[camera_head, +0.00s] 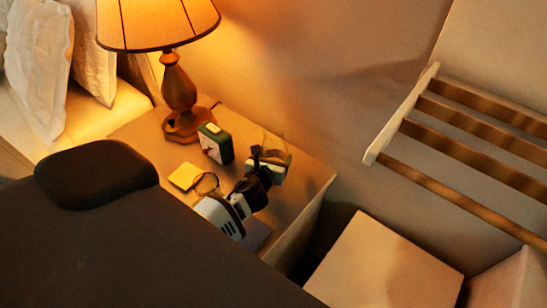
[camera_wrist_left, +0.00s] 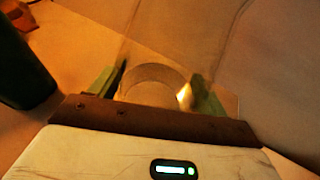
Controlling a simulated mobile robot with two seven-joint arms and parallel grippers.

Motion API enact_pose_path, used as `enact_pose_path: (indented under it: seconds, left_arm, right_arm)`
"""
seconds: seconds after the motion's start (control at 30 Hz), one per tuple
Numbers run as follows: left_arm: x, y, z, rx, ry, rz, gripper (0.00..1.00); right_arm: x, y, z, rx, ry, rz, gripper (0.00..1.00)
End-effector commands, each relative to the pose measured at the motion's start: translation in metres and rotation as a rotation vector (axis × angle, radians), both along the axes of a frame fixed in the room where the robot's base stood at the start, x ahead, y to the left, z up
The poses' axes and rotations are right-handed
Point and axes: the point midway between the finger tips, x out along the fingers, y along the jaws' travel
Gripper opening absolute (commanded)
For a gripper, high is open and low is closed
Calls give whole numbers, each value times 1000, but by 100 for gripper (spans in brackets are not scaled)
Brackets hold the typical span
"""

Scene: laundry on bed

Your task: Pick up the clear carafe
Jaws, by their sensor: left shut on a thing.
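The clear carafe (camera_head: 276,149) stands near the back right of the nightstand and is faint against the wall. My left gripper (camera_head: 266,163) reaches over the nightstand and is shut on the carafe. In the left wrist view, the round, see-through carafe (camera_wrist_left: 153,76) shows between the two green-padded fingers of the left gripper (camera_wrist_left: 157,88). A warm glint shows near the right finger. The gripper hides part of the carafe, and I cannot tell whether its base touches the top. My right gripper is not in view.
On the nightstand (camera_head: 303,178) are a lit lamp (camera_head: 179,90), a green clock (camera_head: 215,143) just left of the carafe, a yellow pad (camera_head: 185,176) and a round clear item (camera_head: 206,183). A slatted wooden rack (camera_head: 460,120) and a pale box (camera_head: 385,265) are at right.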

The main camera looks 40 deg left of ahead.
Motion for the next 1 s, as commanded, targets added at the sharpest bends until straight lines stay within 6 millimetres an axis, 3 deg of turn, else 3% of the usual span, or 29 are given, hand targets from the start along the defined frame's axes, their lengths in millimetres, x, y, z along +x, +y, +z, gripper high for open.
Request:
enact_pose_path:
  seconds: [0.03, 0.23, 0.67, 1.0]
  left_arm:
    - [0, 0, 0, 0, 0, 0, 53]
    - [0, 0, 0, 0, 0, 0, 27]
    - [1, 0, 7, 2, -7, -1, 27]
    - [2, 0, 31, 2, -12, -2, 27]
  right_arm:
    - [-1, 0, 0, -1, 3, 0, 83]
    - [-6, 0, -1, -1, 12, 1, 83]
    - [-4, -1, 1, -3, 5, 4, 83]
    - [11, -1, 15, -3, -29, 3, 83]
